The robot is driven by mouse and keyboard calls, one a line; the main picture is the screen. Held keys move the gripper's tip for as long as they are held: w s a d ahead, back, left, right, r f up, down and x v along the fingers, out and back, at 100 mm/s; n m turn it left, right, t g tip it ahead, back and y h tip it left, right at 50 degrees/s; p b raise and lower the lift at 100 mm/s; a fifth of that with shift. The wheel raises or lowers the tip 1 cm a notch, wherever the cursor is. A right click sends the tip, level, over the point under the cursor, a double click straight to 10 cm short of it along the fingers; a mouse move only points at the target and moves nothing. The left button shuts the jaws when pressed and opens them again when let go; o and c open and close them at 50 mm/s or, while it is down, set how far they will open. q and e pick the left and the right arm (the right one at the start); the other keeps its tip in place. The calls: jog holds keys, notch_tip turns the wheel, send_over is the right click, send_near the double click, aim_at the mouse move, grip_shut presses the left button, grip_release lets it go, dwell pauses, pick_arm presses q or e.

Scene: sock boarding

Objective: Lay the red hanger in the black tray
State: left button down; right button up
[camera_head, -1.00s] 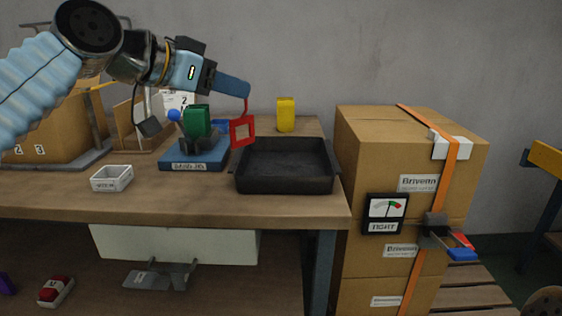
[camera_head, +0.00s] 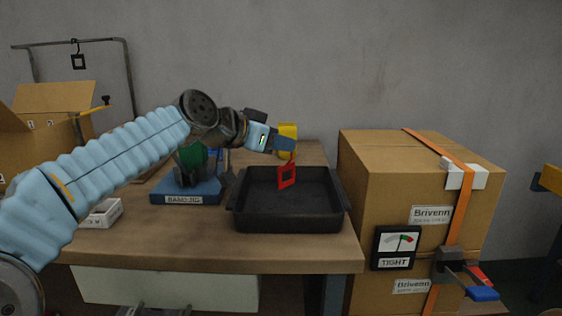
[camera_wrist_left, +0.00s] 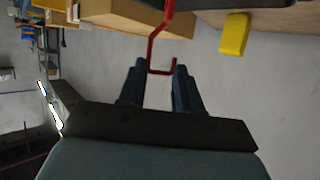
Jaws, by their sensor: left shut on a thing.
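The red hanger (camera_head: 287,181) has a square open frame and hangs upright over the black tray (camera_head: 290,225), its lower edge above the tray floor or close to it; I cannot tell whether it touches. My left gripper (camera_head: 292,144) is shut on the hook at the hanger's top, above the tray's back part. In the left wrist view the red hook (camera_wrist_left: 160,68) sits between the fingertips of the left gripper (camera_wrist_left: 160,70). The tray lies on the bench and looks otherwise empty. My right gripper is not in view.
A yellow block (camera_head: 288,131) stands behind the tray. A blue stand (camera_head: 186,191) with a green piece is left of it, partly behind my arm. A white box (camera_head: 104,213) sits at the left. Strapped cartons (camera_head: 385,190) stand close on the right.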

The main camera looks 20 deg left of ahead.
aim_at(290, 163)
pick_arm(q)
jog(key=shift+w+d+f, duration=0.15)
jog(key=shift+w+f, duration=0.2)
jog(key=shift+f, duration=0.2)
jog(key=shift+w+f+b, duration=0.1)
jog(key=shift+f+b, duration=0.3)
jog(key=shift+f, duration=1.2)
jog(key=shift+f, duration=0.1)
jog(key=shift+f+b, duration=0.15)
jog(key=shift+b, duration=0.15)
jog(key=c, duration=0.8)
grip_release()
jog(key=shift+r+p, duration=0.3)
jog(key=v, duration=1.2)
jog(key=shift+d, duration=0.1)
